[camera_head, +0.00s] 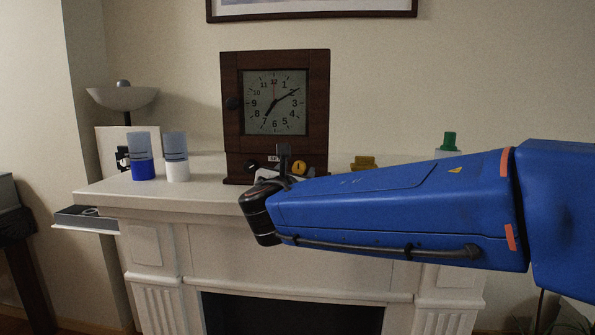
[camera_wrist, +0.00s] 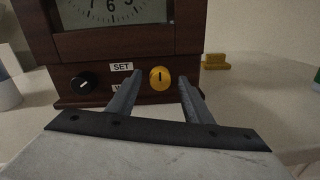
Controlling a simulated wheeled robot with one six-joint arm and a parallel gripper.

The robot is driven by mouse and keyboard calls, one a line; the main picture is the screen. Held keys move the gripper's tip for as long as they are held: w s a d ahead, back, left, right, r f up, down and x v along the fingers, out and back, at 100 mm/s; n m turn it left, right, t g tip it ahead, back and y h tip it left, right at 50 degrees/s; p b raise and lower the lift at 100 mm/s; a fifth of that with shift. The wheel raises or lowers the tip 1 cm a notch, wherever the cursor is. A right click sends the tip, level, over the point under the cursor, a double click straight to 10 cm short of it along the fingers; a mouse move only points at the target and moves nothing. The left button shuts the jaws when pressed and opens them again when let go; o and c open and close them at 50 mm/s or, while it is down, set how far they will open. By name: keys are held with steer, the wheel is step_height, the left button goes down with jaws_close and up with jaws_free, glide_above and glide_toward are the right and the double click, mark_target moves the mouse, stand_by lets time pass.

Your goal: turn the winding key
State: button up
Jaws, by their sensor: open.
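A dark wooden clock (camera_head: 230,120) stands on the mantel. Low on its front are a round yellow knob with a dark slot (camera_wrist: 160,78) and a black knob (camera_wrist: 82,83) to its left. Between them are a "SET" label (camera_wrist: 121,67) and a lower label starting with "W", mostly hidden by my left finger. I cannot tell which knob is the winding key. My gripper (camera_wrist: 161,80) is open and empty, its fingers pointing at the clock front. The yellow knob shows between the fingertips; contact cannot be told. In the head view my wrist hides part of the clock's base.
Two cups with blue and white bases (camera_head: 143,170) (camera_head: 177,170) stand left of the clock. A yellow block-like object (camera_head: 364,162) lies on the mantel (camera_head: 205,190) to the right, with a green-topped item (camera_head: 448,142) farther right.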

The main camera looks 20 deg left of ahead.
steer(key=shift+w+a, duration=0.15)
steer(key=shift+w, duration=0.5)
steer(key=c, duration=1.1)
steer(key=shift+o, duration=0.2)
